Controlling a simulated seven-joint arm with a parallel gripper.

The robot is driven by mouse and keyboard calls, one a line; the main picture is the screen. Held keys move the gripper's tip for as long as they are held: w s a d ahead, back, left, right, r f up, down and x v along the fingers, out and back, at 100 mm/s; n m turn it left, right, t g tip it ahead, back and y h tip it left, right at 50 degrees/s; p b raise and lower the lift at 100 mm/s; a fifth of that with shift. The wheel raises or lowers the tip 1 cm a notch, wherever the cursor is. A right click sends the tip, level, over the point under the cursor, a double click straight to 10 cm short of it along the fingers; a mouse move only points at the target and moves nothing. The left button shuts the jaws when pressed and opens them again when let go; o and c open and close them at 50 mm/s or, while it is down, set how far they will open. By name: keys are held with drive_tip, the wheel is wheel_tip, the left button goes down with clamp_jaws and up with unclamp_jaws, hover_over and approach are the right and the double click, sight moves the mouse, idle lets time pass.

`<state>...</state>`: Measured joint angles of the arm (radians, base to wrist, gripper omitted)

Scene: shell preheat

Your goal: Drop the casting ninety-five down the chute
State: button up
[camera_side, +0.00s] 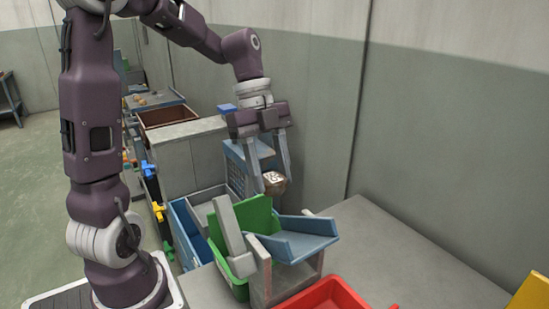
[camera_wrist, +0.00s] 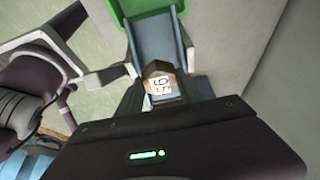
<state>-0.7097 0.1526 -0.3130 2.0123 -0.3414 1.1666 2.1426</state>
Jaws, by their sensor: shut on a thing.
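The casting (camera_side: 273,180) is a small brown block with a white label. In the wrist view the casting (camera_wrist: 161,84) shows black digits that look like 95, turned on their side. My gripper (camera_side: 271,173) is shut on it, one finger at each side, and holds it raised behind the chute. The chute (camera_side: 305,225) is a blue sloping channel with raised side walls on a grey stand. In the wrist view the chute (camera_wrist: 157,42) runs up the picture beyond the casting. I cannot tell the exact gap between the casting and the chute.
A green bin (camera_side: 254,216) stands left of the chute, with a blue bin (camera_side: 185,240) further left. A red tray (camera_side: 325,298) lies in front. A blue crate (camera_side: 235,165) stands behind, close to my gripper. The grey table (camera_side: 400,250) is clear at right, beside the wall.

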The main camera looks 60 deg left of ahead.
wheel_tip(320, 180, down, 9)
drive_tip(key=shift+r, duration=0.2)
drive_tip(key=o, duration=1.5)
drive_tip(key=v, duration=0.7)
drive_tip(key=shift+r, duration=0.15)
